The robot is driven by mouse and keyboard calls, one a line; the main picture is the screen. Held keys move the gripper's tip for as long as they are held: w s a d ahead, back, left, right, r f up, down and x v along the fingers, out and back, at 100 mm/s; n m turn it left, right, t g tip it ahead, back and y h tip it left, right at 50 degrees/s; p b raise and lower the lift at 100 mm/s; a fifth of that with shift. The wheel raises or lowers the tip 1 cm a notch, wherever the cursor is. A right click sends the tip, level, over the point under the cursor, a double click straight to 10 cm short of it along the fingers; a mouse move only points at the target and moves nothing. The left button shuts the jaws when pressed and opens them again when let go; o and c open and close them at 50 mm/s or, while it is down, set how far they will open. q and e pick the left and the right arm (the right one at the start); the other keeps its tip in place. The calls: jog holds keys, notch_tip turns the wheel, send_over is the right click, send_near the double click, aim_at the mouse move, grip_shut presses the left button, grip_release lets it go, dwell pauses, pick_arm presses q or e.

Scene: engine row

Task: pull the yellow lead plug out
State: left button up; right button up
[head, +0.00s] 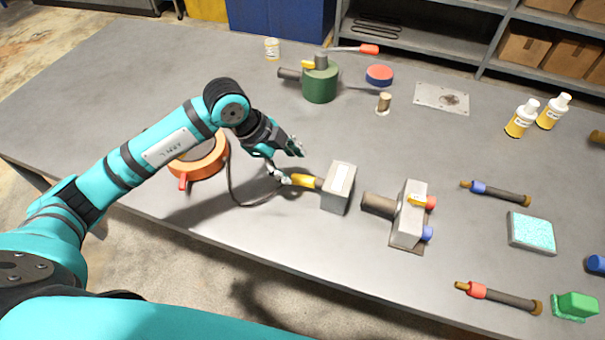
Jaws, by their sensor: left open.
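The yellow lead plug (303,181) sits at the left side of a grey box (338,188) on the table. A dark cable (237,193) runs from the plug, looping left over the table. My left gripper (285,163) is open, its fingers just above and to the left of the plug. One finger is close to the plug's cable end; I cannot tell whether it touches. My right gripper is not in view.
An orange round part (199,158) lies behind my left arm. A grey block with red and blue knobs (408,214) stands right of the box. A green cylinder (320,83) with a red-tipped lever stands behind. The table centre between them is clear.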

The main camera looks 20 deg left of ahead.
aim_at(303, 179)
pick_arm(q)
jog(key=p+x, duration=0.1)
jog(key=x, duration=0.6)
jog(key=shift+w+d+f, duration=0.1)
jog(key=shift+f, duration=0.3)
grip_shut()
